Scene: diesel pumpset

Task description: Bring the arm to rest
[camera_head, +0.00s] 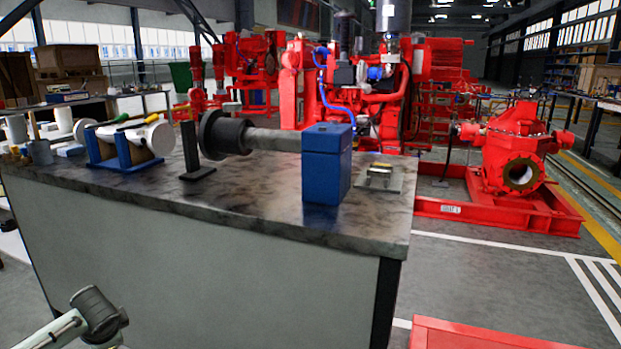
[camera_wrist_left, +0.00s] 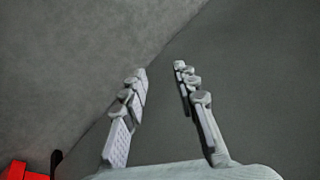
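My left gripper (camera_wrist_left: 160,70) shows in the left wrist view with its two fingers apart and nothing between them. It is over plain grey surfaces and touches nothing that I can see. In the head view, a link of my left arm shows at the lower left, beside the front of the workbench (camera_head: 190,248) and below its top. The left fingers are not visible in that view. My right gripper is in neither view.
On the bench are a blue block (camera_head: 326,170), a grey shaft with a dark flange (camera_head: 225,135), a dark upright stand (camera_head: 190,150) and a small metal plate (camera_head: 381,177). A red pump (camera_head: 515,150) stands on a red frame to the right, with open floor in front.

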